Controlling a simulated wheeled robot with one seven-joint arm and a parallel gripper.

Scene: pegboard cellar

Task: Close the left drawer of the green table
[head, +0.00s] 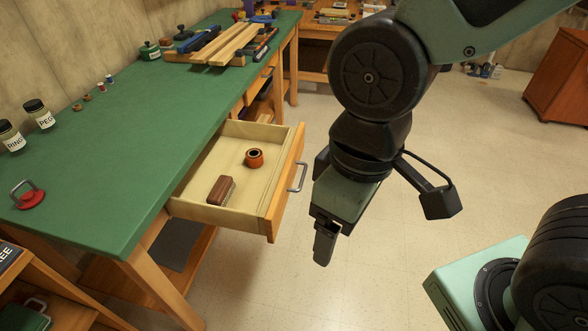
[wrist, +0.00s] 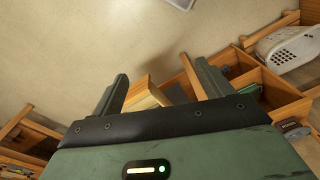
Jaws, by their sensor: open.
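The green table (head: 110,130) runs along the left wall in the head view. Its drawer (head: 272,222) nearest me stands pulled well out, with its wooden front and metal handle (head: 299,177) facing right. A brown brush (head: 221,190) and a small orange-brown ring-shaped item (head: 254,158) lie inside it. My gripper (head: 324,247) hangs pointing down, just right of the drawer front and handle, apart from them in this view. In the wrist view my gripper (wrist: 162,82) shows two spread fingers with nothing held; a wooden edge shows between and behind them.
Wooden boards (head: 228,45) and tools lie at the table's far end. Jars (head: 38,114) and a red suction-cup handle (head: 28,196) stand on its near left. The floor (head: 440,140) right of the drawer is clear. A reddish cabinet (head: 560,80) stands at far right.

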